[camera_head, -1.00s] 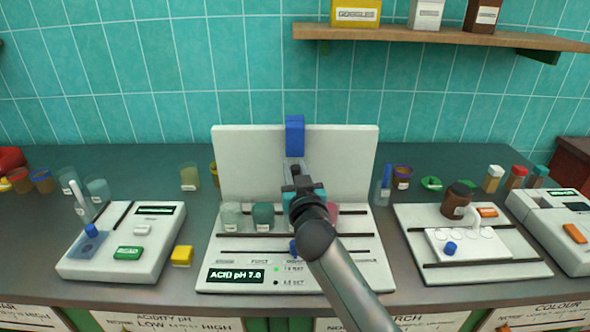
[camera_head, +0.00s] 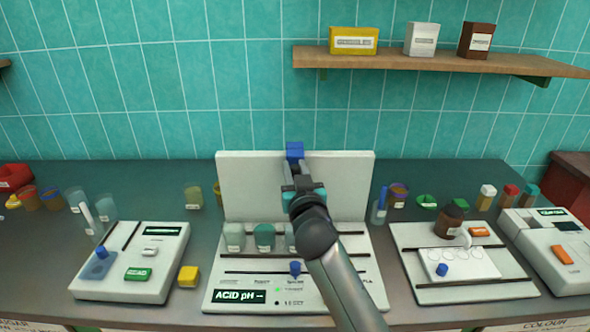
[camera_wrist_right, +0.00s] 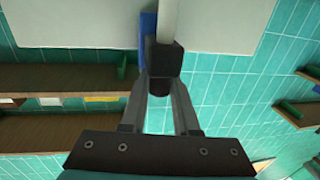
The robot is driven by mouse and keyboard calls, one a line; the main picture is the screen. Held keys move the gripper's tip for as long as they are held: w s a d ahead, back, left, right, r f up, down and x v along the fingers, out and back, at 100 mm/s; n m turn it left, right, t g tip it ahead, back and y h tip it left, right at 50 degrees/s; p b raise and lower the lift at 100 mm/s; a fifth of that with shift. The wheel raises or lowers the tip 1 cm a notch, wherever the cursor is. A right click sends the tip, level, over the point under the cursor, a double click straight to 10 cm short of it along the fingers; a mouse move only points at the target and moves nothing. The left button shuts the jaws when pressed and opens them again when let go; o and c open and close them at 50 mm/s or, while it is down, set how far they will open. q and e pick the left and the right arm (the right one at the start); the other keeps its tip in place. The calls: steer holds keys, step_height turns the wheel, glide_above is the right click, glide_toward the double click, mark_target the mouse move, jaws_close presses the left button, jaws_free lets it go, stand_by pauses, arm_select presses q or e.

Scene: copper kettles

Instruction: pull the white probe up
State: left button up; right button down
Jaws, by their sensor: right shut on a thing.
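The white probe (camera_wrist_right: 168,18) shows in the right wrist view as a pale rod with a black end piece (camera_wrist_right: 164,58). My right gripper (camera_wrist_right: 163,78) is shut on that black end. In the head view my right gripper (camera_head: 298,178) is in front of the upright white panel, below its top edge and just under the blue block (camera_head: 295,150). My arm and gripper hide most of the probe there, so I cannot tell where its tip is. The meter's display (camera_head: 240,295) reads "ACID pH --". My left gripper is not in view.
Several cups, such as a teal one (camera_head: 264,236), stand in a row on the meter below my gripper. Another device (camera_head: 140,255) stands left and a white-tray station (camera_head: 470,285) right. A wooden shelf (camera_head: 430,63) with boxes hangs above right.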

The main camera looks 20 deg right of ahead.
steer(key=c, duration=0.7)
jaws_free()
steer(key=shift+o, duration=0.2)
steer(key=s+a, duration=0.2)
steer(key=s, duration=1.3)
